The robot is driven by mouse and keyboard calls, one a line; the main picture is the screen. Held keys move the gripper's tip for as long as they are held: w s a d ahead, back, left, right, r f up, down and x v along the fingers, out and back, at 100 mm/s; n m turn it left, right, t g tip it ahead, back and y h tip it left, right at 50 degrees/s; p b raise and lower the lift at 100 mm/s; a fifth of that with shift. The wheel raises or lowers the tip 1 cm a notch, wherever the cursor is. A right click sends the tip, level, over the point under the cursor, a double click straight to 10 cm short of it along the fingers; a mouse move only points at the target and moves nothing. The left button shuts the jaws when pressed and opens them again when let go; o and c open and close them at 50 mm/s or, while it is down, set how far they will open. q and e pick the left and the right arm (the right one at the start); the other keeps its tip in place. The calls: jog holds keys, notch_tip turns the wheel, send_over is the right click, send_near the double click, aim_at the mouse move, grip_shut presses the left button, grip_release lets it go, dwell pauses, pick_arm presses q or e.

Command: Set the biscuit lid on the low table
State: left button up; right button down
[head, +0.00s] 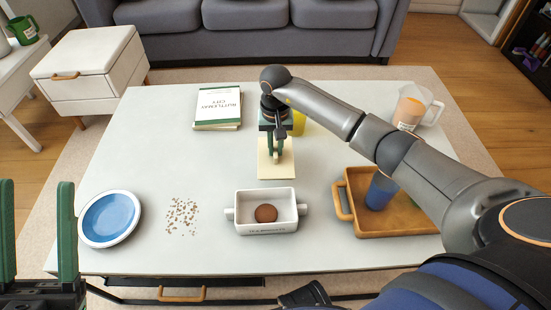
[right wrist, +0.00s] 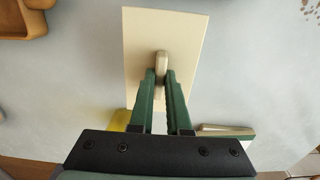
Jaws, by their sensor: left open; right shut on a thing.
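The biscuit lid (head: 268,172) is a flat cream rectangle over the middle of the low table (head: 330,115). My right gripper (head: 276,152) points down over it, shut on its small knob. In the right wrist view the lid (right wrist: 148,35) lies flat below the fingers (right wrist: 161,70), with the knob between the tips. I cannot tell whether the lid touches the tabletop. The white biscuit box (head: 266,226) stands open in front of it with a round brown biscuit (head: 266,213) inside. My left gripper (head: 37,235) is open and empty at the left edge.
A blue plate (head: 109,218) and scattered crumbs (head: 182,216) are left of the box. A wooden tray (head: 400,222) with a blue cup (head: 381,192) is right. A book (head: 217,108), a yellow object (head: 299,123) and a jug (head: 413,106) stand farther back.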

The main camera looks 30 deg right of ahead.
aim_at(275, 155)
jog(key=shift+w+d+f, duration=0.25)
jog(key=shift+w+f, duration=0.2)
jog(key=shift+f, duration=0.25)
jog(key=shift+f+b, duration=0.75)
jog(key=shift+f, duration=0.7)
jog(key=shift+f, duration=0.2)
jog(key=c, duration=0.9)
grip_release()
jog(key=shift+r, duration=0.1)
